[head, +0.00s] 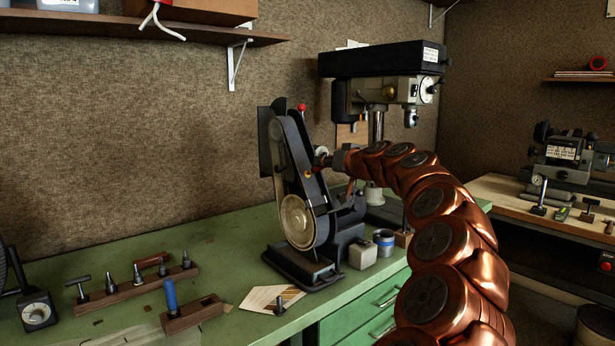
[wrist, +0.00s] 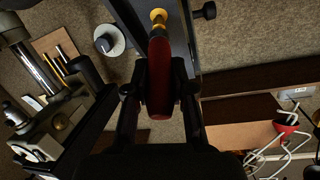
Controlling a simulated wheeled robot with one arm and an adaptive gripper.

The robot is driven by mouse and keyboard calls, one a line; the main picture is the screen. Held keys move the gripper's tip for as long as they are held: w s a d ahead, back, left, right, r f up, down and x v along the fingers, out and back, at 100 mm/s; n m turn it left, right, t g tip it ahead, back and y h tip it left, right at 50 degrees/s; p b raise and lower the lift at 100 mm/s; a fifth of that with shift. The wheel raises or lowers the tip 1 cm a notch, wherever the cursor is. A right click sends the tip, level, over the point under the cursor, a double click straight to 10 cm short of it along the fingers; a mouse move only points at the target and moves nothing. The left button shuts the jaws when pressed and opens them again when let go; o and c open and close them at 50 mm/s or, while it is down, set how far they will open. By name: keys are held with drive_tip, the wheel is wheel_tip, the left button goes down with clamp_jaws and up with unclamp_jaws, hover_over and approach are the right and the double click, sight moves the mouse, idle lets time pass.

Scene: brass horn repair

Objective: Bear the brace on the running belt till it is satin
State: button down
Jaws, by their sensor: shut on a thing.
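The belt grinder (head: 300,195) stands on the green bench, its belt running up a tilted arm with a pale wheel low on its side. My gripper (head: 338,160) is beside the upper part of the belt, at its right. In the wrist view my gripper (wrist: 160,88) is shut on a dark red handle (wrist: 160,75). A small brass piece (wrist: 158,16), which seems to be the brace, shows at the handle's far end, against the dark belt arm (wrist: 183,40). I cannot tell if it touches the belt, nor its surface finish.
A drill press (head: 385,75) stands behind my arm. A tin (head: 383,243) and a pale block (head: 362,256) sit right of the grinder's base. Wooden racks with tools (head: 140,290) and a paper card (head: 270,299) lie at the front left.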

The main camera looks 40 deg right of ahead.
drive_tip(key=s+r+b, duration=0.1)
drive_tip(key=s+r, duration=0.2)
drive_tip(key=s, duration=0.3)
drive_tip(key=shift+r, duration=0.3)
drive_tip(key=shift+w, duration=0.15)
idle(0.6)
drive_tip(key=shift+w+f+b, duration=0.5)
drive_tip(key=shift+w+f, duration=0.15)
drive_tip(key=shift+w, duration=0.35)
drive_tip(key=shift+w+f+b, duration=0.45)
drive_tip(key=shift+w+f, duration=0.15)
drive_tip(key=shift+w, duration=0.4)
drive_tip(key=shift+w+f+b, duration=0.5)
drive_tip(key=shift+w+f, duration=0.05)
drive_tip(key=shift+w, duration=0.35)
drive_tip(key=shift+b, duration=0.5)
idle(1.5)
drive_tip(key=s+r, duration=0.3)
drive_tip(key=s, duration=0.3)
drive_tip(key=shift+r+b, duration=0.3)
drive_tip(key=shift+b, duration=0.05)
drive_tip(key=shift+a, duration=0.1)
idle(0.4)
